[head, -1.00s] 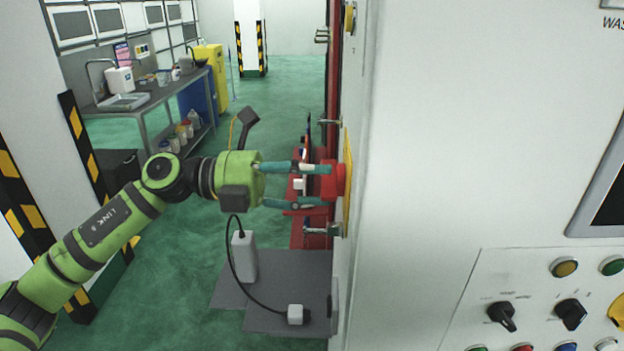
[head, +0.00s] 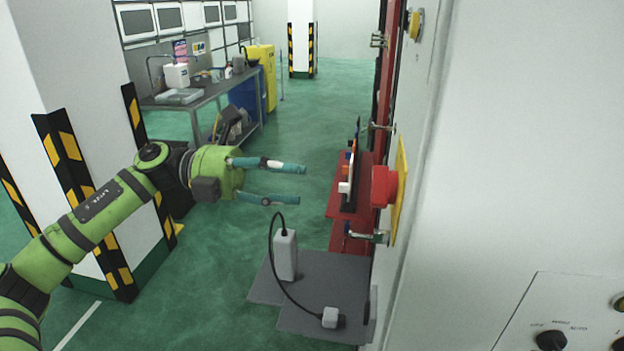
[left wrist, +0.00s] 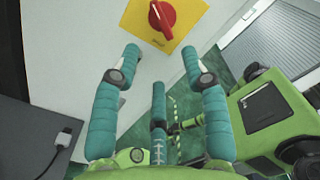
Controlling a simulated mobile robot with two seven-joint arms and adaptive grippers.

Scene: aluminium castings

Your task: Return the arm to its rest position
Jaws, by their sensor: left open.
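My left gripper (head: 302,185) is open and empty in the head view. Its teal fingers point right, toward the side of a white cabinet, with a clear gap to the red rotary switch (head: 384,186) on its yellow plate (head: 401,190). In the left wrist view the open fingers (left wrist: 160,52) spread below the red knob (left wrist: 161,16) and yellow plate (left wrist: 188,13), not touching them. My right gripper is not in view.
The white cabinet (head: 510,150) fills the right side. A striped pillar (head: 85,120) stands close behind my left arm. A workbench (head: 207,97) stands at the back. A grey plate (head: 305,290) with a white box (head: 285,255) and cable lies below. Green floor is open between.

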